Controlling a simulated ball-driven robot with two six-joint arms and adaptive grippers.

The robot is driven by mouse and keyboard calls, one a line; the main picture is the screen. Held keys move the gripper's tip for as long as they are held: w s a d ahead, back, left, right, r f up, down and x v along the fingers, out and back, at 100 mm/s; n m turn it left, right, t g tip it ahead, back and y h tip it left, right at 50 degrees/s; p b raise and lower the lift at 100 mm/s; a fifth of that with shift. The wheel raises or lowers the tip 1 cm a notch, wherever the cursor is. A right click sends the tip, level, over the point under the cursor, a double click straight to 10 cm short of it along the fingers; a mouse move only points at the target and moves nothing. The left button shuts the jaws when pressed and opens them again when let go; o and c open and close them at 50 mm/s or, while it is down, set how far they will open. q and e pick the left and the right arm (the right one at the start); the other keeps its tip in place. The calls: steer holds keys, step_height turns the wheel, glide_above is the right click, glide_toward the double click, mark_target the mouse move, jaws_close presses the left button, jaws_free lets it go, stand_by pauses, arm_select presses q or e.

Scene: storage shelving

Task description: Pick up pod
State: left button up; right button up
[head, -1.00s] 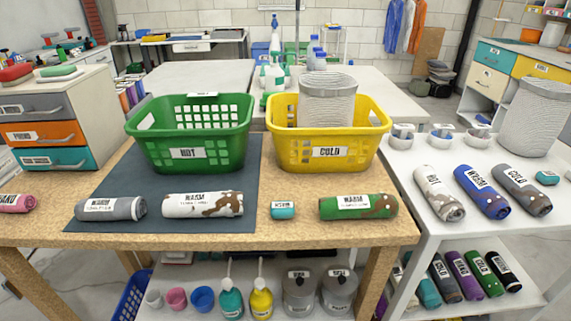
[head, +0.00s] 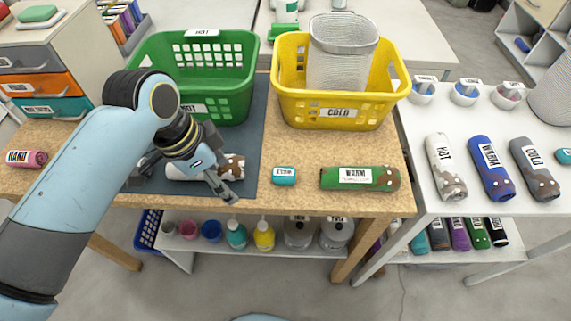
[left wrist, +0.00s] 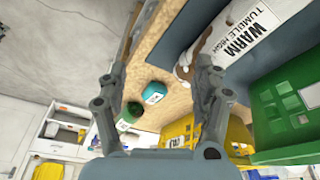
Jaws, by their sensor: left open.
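The pod is most likely the small teal labelled item (head: 284,176) lying near the front edge of the wooden table, between a white-and-brown roll and a green-and-brown roll. It also shows in the left wrist view (left wrist: 154,93), between the spread fingers in the picture but beyond them. My left gripper (head: 185,190) is open over the white-and-brown roll (head: 233,167), left of the teal item and apart from it. Its fingers show open and empty in the left wrist view (left wrist: 160,68). My right gripper is not in view.
A green HOT basket (head: 232,95) and a yellow COLD basket (head: 300,108) stand behind. The green-and-brown roll (head: 362,179) lies right of the teal item. A pink HAND roll (head: 27,159) lies far left. A white table (head: 421,212) with rolls adjoins on the right.

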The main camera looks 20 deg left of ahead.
mark_target(289, 180)
arm_select(q)
steer(key=w+d+r+m+h+p, duration=0.2)
steer(key=w+d+r+m, duration=0.3)
steer(key=w, duration=0.2)
steer(key=shift+m+g, duration=0.4)
steer(key=x, duration=0.4)
steer(key=shift+d+f+b, duration=0.2)
steer(key=shift+b, duration=0.1)
steer(key=x, duration=0.6)
steer(key=shift+d, duration=0.1)
steer(key=c, duration=1)
